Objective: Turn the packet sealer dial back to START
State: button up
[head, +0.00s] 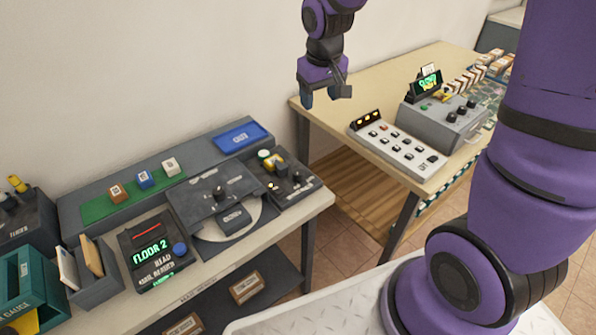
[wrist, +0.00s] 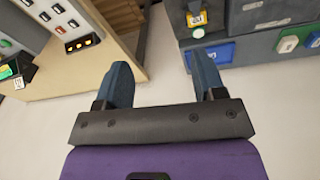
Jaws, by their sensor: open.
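My gripper (head: 326,95) hangs open and empty, high above the gap between the two tables. In the wrist view its two blue-grey fingers (wrist: 162,82) are spread apart with nothing between them. A grey panel (head: 228,184) on the near table carries a black knob (head: 218,192) with small pale print around it. My gripper is well apart from both panels.
A blue OUT tray (head: 240,137) and a green strip (head: 135,193) with stamped blocks lie at the back. A FLOOR 2 reader (head: 153,250) stands at the front. The right table holds a button panel (head: 398,144) and a grey knobbed box (head: 446,118).

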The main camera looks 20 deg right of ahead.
jog(key=n+g, duration=0.1)
jog(key=g, duration=0.1)
send_over(298, 171)
notch_tip(298, 171, down, 17)
notch_tip(298, 171, down, 11)
jog(key=shift+s+r, duration=0.1)
jog(key=c, duration=0.9)
